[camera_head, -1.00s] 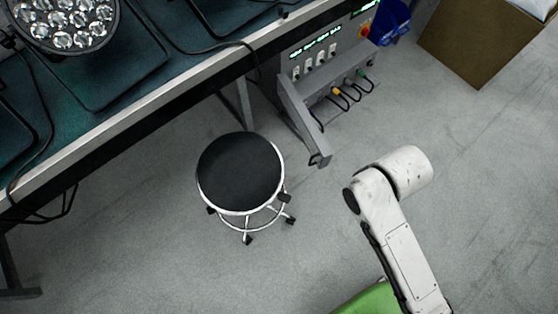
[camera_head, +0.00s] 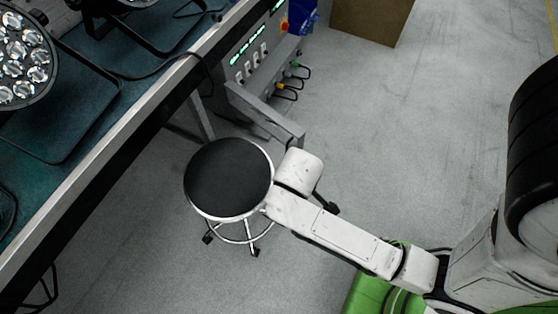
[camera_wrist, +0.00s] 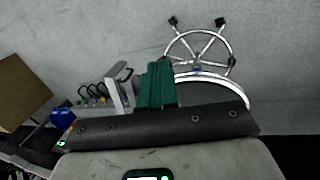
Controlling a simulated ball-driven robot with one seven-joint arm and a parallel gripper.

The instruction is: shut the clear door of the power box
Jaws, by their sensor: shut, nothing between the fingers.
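The power box (camera_head: 256,62) is the grey panel at the bench end in the head view, with green-lit displays, white switches and cables plugged in below. In the wrist view the power box (camera_wrist: 95,108) is small, at the left, partly behind my gripper. I cannot clearly make out the clear door or its angle; a grey bar-like frame (camera_head: 262,112) juts out below the panel. My gripper (camera_wrist: 157,70), with green fingers, is shut and empty in the wrist view. It appears to the right of the box there, apart from it in the picture. The head view does not show it.
A round black stool (camera_head: 228,178) stands close by my arm; its chrome foot ring shows in the wrist view. The teal-topped bench (camera_head: 150,50) carries par cans (camera_head: 22,60). A cardboard box (camera_head: 372,20) stands at the back. The floor right of the power box is clear.

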